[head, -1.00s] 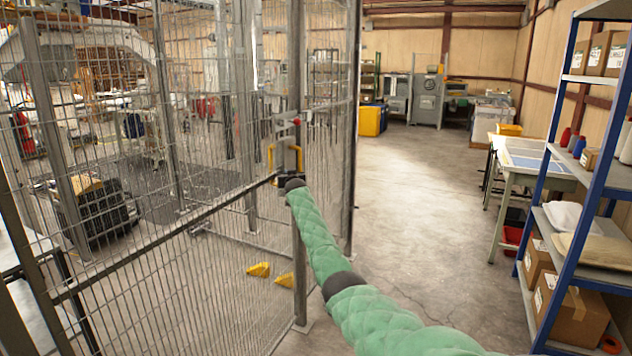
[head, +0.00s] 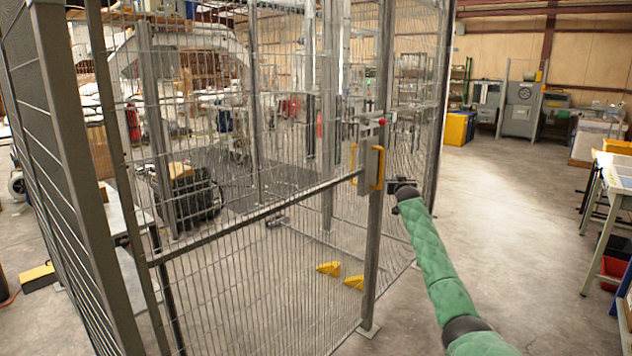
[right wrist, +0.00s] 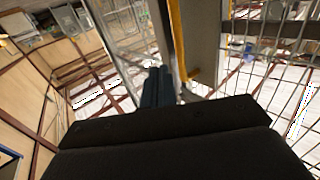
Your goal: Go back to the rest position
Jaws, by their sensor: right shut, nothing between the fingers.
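My right arm, in a green quilted cover, reaches in from the lower right of the head view. My right gripper (head: 393,186) is at its end, shut and empty, just right of the cage door's latch post. A yellow handle (head: 377,167) on the latch is close to the gripper, with a small gap between them. The gripper also shows in the right wrist view (right wrist: 158,75), with the yellow handle (right wrist: 177,45) just beyond its fingers. The mesh cage door (head: 250,250) appears closed against the post. My left gripper is not in view.
The mesh fence (head: 75,190) fills the left and middle. Yellow wedges (head: 328,268) lie on the floor behind the mesh. A work table (head: 612,190) stands at the right edge. Open concrete floor (head: 500,210) lies between the fence and that table.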

